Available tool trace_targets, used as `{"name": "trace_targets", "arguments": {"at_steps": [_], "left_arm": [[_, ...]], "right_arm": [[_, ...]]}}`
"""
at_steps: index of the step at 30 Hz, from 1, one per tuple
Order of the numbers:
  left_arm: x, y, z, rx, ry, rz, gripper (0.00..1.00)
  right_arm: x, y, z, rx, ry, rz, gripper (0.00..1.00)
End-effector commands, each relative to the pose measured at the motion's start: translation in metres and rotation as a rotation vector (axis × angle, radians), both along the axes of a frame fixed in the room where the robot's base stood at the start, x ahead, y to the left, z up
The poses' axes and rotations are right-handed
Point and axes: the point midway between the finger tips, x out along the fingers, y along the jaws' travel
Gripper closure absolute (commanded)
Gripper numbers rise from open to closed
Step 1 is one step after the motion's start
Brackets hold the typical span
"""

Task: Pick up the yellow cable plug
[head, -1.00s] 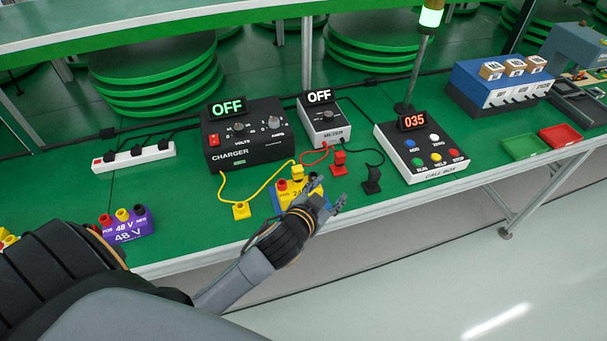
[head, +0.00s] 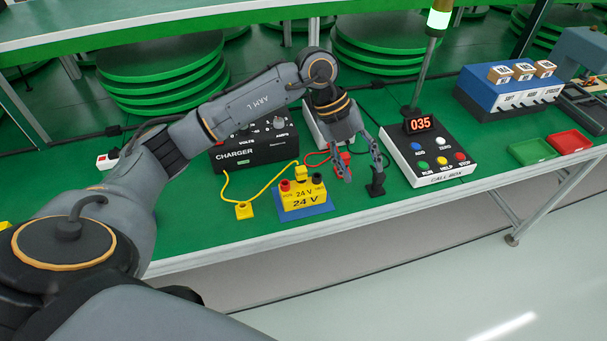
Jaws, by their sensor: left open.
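A yellow cable runs from the charger (head: 253,157) across the green table. One yellow plug-like block (head: 243,210) lies on the table along it, left of the yellow 24 V battery (head: 303,196). Another yellow plug (head: 301,174) is at the battery's top, between its red and black posts; I cannot tell whether it is seated or behind. My left gripper (head: 362,171) is open, fingers pointing down, right of the battery and apart from both yellow pieces. The red plug (head: 342,160) is partly hidden behind its fingers. My right gripper is not in view.
A black plug (head: 376,186) stands close by the left gripper's right finger. The call box (head: 428,155) is right of it, showing 035.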

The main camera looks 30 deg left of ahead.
Motion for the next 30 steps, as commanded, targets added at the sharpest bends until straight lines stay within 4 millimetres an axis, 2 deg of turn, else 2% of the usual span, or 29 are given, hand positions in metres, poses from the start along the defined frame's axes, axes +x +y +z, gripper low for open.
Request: {"name": "trace_targets", "arguments": {"at_steps": [1, 3, 6, 9, 13, 22, 30], "left_arm": [[0.005, 0.033, 0.004, 0.120, 0.020, 0.051, 0.47], [0.006, 0.073, 0.010, 0.265, 0.057, 0.123, 0.47], [0.004, 0.113, 0.021, 0.406, 0.095, 0.210, 0.47], [0.001, 0.134, 0.026, 0.478, 0.117, 0.261, 0.47], [0.000, 0.140, 0.016, 0.500, 0.129, 0.275, 0.47], [-0.001, 0.139, -0.040, 0.495, 0.128, 0.271, 0.47], [-0.001, 0.140, -0.062, 0.495, 0.126, 0.271, 0.47]], "right_arm": [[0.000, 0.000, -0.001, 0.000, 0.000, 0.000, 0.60], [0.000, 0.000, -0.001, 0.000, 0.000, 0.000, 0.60], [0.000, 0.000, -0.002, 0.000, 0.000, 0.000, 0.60], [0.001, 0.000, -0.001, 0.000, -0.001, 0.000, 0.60], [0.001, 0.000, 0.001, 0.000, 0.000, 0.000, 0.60], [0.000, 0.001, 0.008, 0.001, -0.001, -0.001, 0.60], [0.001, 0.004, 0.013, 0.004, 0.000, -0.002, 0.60]]}}
